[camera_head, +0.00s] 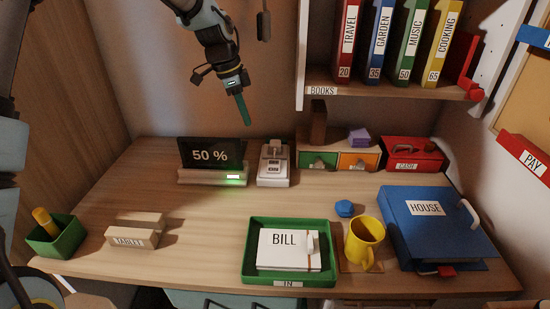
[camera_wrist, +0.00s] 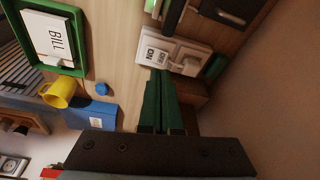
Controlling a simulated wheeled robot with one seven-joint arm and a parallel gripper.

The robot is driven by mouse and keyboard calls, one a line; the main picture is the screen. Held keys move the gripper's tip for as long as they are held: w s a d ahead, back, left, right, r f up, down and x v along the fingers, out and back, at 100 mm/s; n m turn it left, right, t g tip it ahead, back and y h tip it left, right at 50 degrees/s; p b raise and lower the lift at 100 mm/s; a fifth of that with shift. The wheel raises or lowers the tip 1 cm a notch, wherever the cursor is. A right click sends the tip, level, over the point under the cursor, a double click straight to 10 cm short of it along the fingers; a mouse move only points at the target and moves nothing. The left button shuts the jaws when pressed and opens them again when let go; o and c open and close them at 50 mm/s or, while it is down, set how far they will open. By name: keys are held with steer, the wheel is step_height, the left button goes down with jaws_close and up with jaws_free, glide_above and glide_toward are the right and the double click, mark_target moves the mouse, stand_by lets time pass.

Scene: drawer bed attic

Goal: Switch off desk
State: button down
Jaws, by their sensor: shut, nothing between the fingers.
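A pale switch box (camera_head: 274,165) stands at the back of the desk (camera_head: 200,215), right of a dark display (camera_head: 208,153) reading "50 %" with a lit green light at its base. The rocker's exact tilt is hard to tell. My gripper (camera_head: 245,121) is shut and empty, its green fingers pointing down in the air above the back of the desk, above and left of the switch box in the picture. In the wrist view the fingertips (camera_wrist: 161,72) appear close below the switch box, with no clear contact.
A shelf of binders (camera_head: 395,40) overhangs at the right. Small drawers (camera_head: 338,158) and a red cash box (camera_head: 410,155) stand right of the switch box. A green tray (camera_head: 290,282), yellow mug (camera_head: 364,243) and blue binder (camera_head: 433,232) lie in front. The desk's middle is clear.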

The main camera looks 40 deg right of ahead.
steer(key=d, duration=0.1)
steer(key=s+d+m, duration=0.1)
steer(key=d, duration=0.1)
steer(key=s+d+m, duration=0.1)
steer(key=shift+s+d+f+g, duration=0.25)
steer(key=shift+d+g, duration=0.1)
steer(key=shift+g, duration=0.05)
steer(key=p, duration=0.4)
glide_toward(278, 163)
steer(key=x, duration=0.5)
steer(key=shift+s+d+f, duration=0.1)
steer(key=shift+s+d, duration=0.05)
steer(key=shift+s, duration=0.05)
steer(key=shift+f, duration=0.55)
